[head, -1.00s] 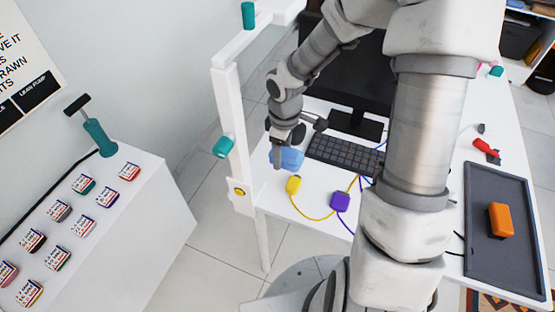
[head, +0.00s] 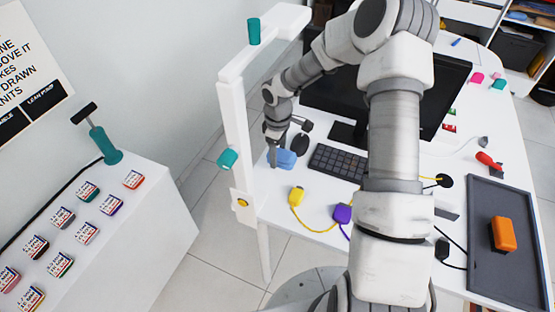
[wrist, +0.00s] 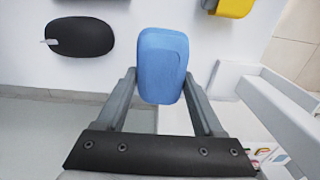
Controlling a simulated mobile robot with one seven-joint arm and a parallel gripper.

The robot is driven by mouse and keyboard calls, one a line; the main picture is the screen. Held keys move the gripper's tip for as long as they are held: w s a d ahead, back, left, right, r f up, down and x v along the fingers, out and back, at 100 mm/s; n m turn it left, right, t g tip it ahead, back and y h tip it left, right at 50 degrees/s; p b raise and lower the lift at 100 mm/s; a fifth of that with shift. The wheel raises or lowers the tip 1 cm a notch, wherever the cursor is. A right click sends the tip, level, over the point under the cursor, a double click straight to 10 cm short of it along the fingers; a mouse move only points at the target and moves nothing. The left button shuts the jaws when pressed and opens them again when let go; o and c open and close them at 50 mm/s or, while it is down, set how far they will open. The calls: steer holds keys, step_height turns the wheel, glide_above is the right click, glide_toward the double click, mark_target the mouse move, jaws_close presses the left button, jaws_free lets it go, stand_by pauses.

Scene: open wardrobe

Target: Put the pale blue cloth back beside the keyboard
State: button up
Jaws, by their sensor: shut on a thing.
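The pale blue cloth (head: 286,159) is at the left end of the white desk, left of the dark keyboard (head: 338,163). My gripper (head: 273,158) points down over that end of the desk, shut on the cloth. In the wrist view the cloth (wrist: 162,66) sits between the two fingers of my gripper (wrist: 160,85), folded into a compact block. I cannot tell whether the cloth touches the desk top.
A black mouse (head: 300,144) lies between cloth and keyboard; it shows in the wrist view (wrist: 80,37). A yellow plug (head: 297,196) and a purple plug (head: 342,214) lie at the front. A white post (head: 235,140) stands close left of my gripper.

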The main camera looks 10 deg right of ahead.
mark_target(278, 152)
steer(key=shift+w+f, duration=0.3)
steer(key=shift+f, duration=0.1)
steer(key=shift+f+p, duration=0.4)
steer(key=shift+f, duration=1.4)
steer(key=o, duration=1.2)
steer(key=shift+f, duration=0.1)
step_height(278, 152, up, 7)
steer(key=shift+f+b, duration=0.1)
steer(key=shift+b, duration=0.35)
steer(key=shift+r, duration=0.45)
